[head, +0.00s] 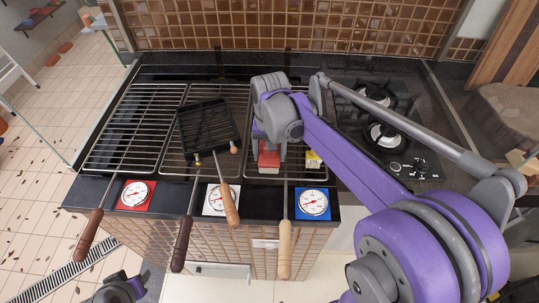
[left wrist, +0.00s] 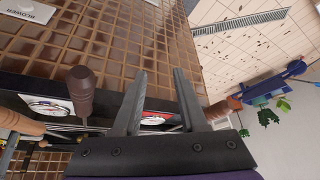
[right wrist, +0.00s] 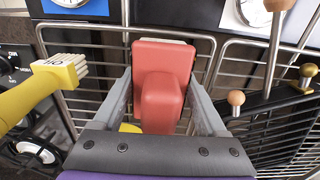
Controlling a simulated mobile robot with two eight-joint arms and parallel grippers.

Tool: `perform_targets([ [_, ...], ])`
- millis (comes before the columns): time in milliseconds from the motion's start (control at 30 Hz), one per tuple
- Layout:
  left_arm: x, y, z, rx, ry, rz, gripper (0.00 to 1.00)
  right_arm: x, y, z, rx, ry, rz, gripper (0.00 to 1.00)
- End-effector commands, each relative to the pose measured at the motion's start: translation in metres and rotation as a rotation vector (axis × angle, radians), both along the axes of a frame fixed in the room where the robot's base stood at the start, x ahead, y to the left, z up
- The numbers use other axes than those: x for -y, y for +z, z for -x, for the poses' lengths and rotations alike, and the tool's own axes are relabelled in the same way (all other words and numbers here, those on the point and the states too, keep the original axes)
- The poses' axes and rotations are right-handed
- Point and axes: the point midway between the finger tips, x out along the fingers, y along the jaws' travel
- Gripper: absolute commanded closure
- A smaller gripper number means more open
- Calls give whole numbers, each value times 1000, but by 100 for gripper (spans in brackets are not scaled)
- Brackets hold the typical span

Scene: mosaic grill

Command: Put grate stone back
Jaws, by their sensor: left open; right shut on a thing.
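The grate stone (head: 268,159) is a red block with a raised red handle and a pale underside edge. In the right wrist view, the stone (right wrist: 165,60) sits between the fingers of my right gripper (right wrist: 160,98), which is shut on its handle. It is over the right grill grate (head: 262,181), near the front edge; I cannot tell whether it touches the bars. My left gripper (left wrist: 158,78) is open and empty, low in front of the tiled counter. In the head view only part of the left arm (head: 120,289) shows at the bottom left.
A yellow brush (right wrist: 45,90) lies beside the stone. A black grill basket (head: 208,125) with a wooden handle lies on the middle grate. Several long handles stick out over the front edge, between dial thermometers (head: 313,204). Gas burners (head: 385,135) are at right. The left grate (head: 130,125) is clear.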

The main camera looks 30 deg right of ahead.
Motion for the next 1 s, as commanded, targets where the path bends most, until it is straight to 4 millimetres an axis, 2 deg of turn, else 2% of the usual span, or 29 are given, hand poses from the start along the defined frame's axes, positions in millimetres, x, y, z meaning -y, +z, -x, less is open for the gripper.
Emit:
perform_targets([
  [100,0,-1,0,-1,0,0,58,0,-9,0,0,0,0,70],
  [467,0,-4,2,-3,0,0,58,0,-13,1,-1,0,-1,70],
  [500,0,-4,2,-3,0,0,58,0,-12,0,0,0,0,20],
  [600,0,-3,1,-3,0,0,58,0,-12,0,0,0,0,2],
  [867,0,-2,1,-2,0,0,58,0,-10,0,0,0,0,0],
  [1000,0,0,0,0,0,0,58,0,1,0,0,0,0,0],
])
